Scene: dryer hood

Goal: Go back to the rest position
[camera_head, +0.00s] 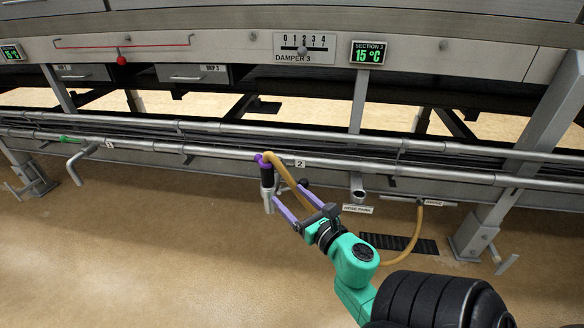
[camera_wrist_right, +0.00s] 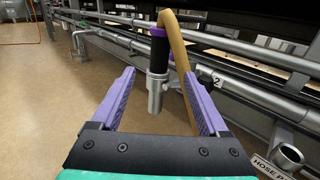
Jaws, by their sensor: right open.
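My right gripper (camera_head: 288,192) is open, with its purple fingers pointing toward the hose end at the label 2. In the right wrist view, my right gripper (camera_wrist_right: 157,74) shows its two fingers spread apart with nothing clamped. The dark, purple-ringed hose coupling (camera_head: 266,178) stands upright on or against a metal pipe stub, just beyond the fingertips. The coupling (camera_wrist_right: 158,56) also shows between the fingers in the wrist view. The tan hose (camera_head: 408,252) loops from the coupling's top, passes behind my right arm and runs up to the rail at the right. My left gripper is not in view.
The hose park stub (camera_head: 358,190) is empty, right of the gripper. A bent pipe (camera_head: 76,163) hangs at label 1. Long metal rails (camera_head: 225,152) cross in front of the machine. A damper scale (camera_head: 304,46) is above. The floor (camera_head: 130,250) at the left is clear.

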